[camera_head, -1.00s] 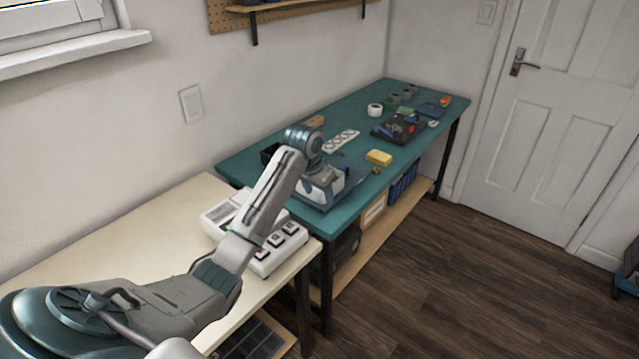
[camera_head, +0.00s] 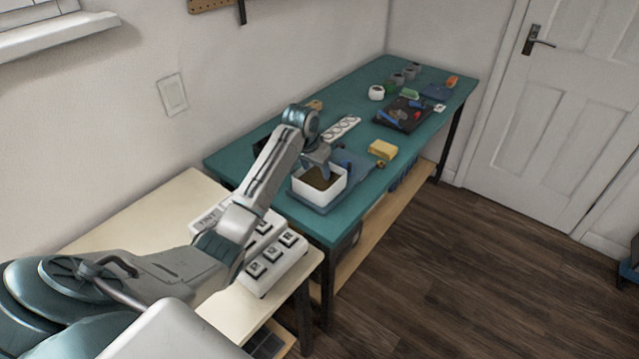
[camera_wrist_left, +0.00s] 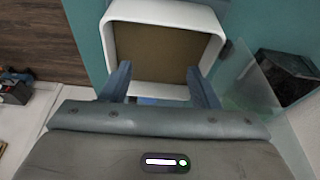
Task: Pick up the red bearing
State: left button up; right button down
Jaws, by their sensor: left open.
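My left gripper (camera_head: 322,172) is open and empty over the far edge of a white open-topped box (camera_head: 303,190). In the left wrist view its two fingers (camera_wrist_left: 160,84) straddle the near rim of the same box (camera_wrist_left: 165,12), whose brown floor looks bare in the part that shows. I cannot make out a red bearing for sure. A small red thing (camera_head: 417,115) lies on the black tray (camera_head: 402,122) farther along the green table, too small to identify. My right gripper is not in view.
The green table (camera_head: 340,222) holds a yellow block (camera_head: 382,149), a white power strip (camera_head: 342,128), a white roll (camera_head: 376,92) and an orange item (camera_head: 452,81). A white keyed device (camera_head: 275,262) stands on the cream table (camera_head: 120,215). The green table's front right corner is clear.

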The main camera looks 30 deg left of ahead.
aim_at(319, 183)
pick_arm(q)
jog(key=p+x, duration=0.1)
jog(key=x, duration=0.4)
jog(key=shift+s+d+f, duration=0.15)
jog(key=shift+s, duration=0.05)
jog(key=shift+f, duration=0.2)
jog(key=c, duration=1)
jog(key=shift+c, duration=0.2)
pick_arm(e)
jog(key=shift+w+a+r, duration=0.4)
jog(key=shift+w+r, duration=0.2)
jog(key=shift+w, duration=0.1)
